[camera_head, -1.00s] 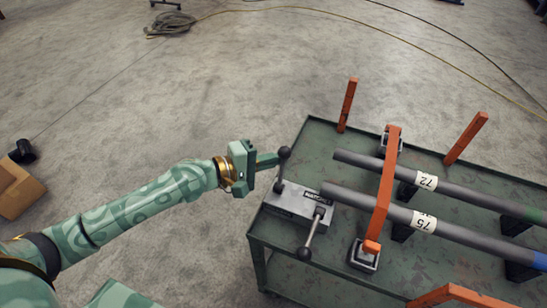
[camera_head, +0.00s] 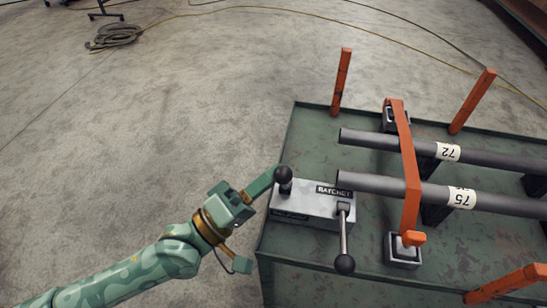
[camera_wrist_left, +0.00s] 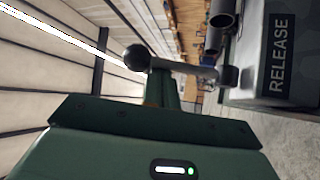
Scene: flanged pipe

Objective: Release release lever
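The release lever (camera_head: 285,175), with a black ball knob, stands on the left end of the grey ratchet box (camera_head: 312,207). In the left wrist view the lever (camera_wrist_left: 185,66) extends sideways from the box, beside a RELEASE label (camera_wrist_left: 281,54). My left gripper (camera_head: 272,177) is at the lever's left side, its green fingers together as one block, with nothing seen between them. In the wrist view the fingertips (camera_wrist_left: 165,85) are close to the lever's bar, near the knob; I cannot tell whether they touch. My right gripper is not in view.
A second lever (camera_head: 345,240) with a black knob hangs over the box's front. Two grey pipes (camera_head: 380,185) lie on the green table (camera_head: 350,118), with an orange clamp bar (camera_head: 410,170) across them. Orange posts (camera_head: 342,80) rise at the table's back. Open floor lies left.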

